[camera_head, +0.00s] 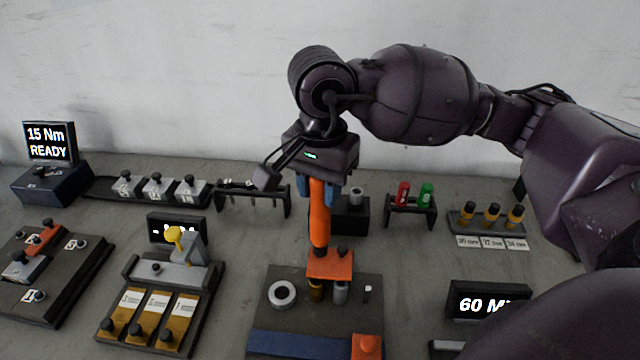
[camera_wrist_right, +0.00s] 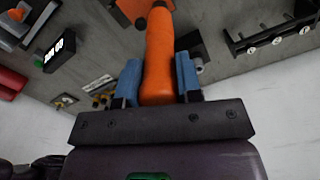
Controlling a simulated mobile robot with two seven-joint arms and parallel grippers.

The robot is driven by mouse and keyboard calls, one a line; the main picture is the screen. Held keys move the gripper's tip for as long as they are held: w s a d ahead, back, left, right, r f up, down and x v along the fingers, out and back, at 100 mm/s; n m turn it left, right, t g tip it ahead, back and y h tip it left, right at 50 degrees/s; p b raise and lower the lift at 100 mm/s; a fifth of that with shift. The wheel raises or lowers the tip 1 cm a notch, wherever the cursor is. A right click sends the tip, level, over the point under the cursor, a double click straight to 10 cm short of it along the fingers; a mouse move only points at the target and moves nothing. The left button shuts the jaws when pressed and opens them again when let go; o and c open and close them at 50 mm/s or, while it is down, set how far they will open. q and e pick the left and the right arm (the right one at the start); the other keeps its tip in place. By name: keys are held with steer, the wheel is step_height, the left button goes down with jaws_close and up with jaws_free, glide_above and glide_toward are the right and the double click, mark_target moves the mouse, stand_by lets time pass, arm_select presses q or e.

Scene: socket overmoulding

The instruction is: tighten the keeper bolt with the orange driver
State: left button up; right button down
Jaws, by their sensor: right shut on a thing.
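My right gripper (camera_head: 317,196) is shut on the orange driver (camera_head: 320,228) and holds it nearly upright. In the right wrist view the driver (camera_wrist_right: 160,50) sits between the two blue fingers (camera_wrist_right: 188,76). The driver's lower end is at the orange keeper block (camera_head: 330,265) on a dark fixture plate (camera_head: 368,292). Whether the tip touches a bolt cannot be told. A dark knob-like head (camera_head: 343,251) shows on top of the block beside the driver; I cannot tell if it is the keeper bolt. My left gripper is not in view.
The fixture also carries a pale ring (camera_head: 281,294) and an orange corner block (camera_head: 367,346). A display reading "15 Nm READY" (camera_head: 48,142) stands far left. A yellow-handled station (camera_head: 160,290) is left of the fixture; a red-and-green rack (camera_head: 410,212) stands behind right.

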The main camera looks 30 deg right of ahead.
steer(key=shift+f, duration=0.25)
steer(key=shift+s+f, duration=0.1)
steer(key=shift+f, duration=0.05)
stand_by(0.7)
stand_by(0.6)
steer(key=shift+r+p, duration=0.6)
steer(key=shift+r, duration=2)
